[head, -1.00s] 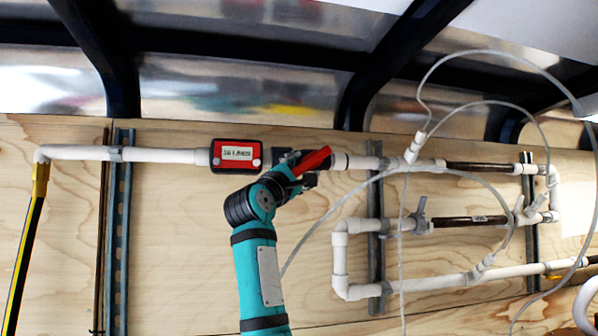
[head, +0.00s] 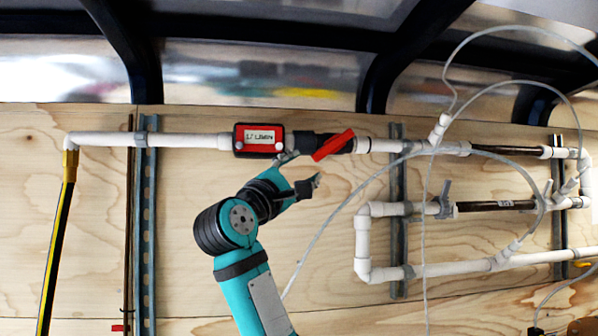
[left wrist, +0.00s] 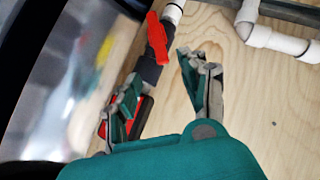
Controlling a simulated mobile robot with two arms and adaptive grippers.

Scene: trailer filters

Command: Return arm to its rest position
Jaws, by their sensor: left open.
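My left arm rises from the bottom in the head view, its left gripper (head: 300,172) just below the pipe with the red valve handle (head: 333,145). The gripper is open, its fingers spread, with nothing between them. The handle is tilted across the upper white pipe and stands apart from the fingers. In the left wrist view, the open gripper (left wrist: 163,80) has bare plywood between its fingers, and the red handle (left wrist: 158,38) is beyond them. My right gripper is in neither view.
A red and black meter (head: 263,140) sits on the upper pipe close to my left gripper. Clear hoses (head: 330,222) loop across the lower pipes (head: 450,268) at right. A yellow-black hose (head: 58,240) hangs at left. Plywood (head: 185,230) left of my arm is clear.

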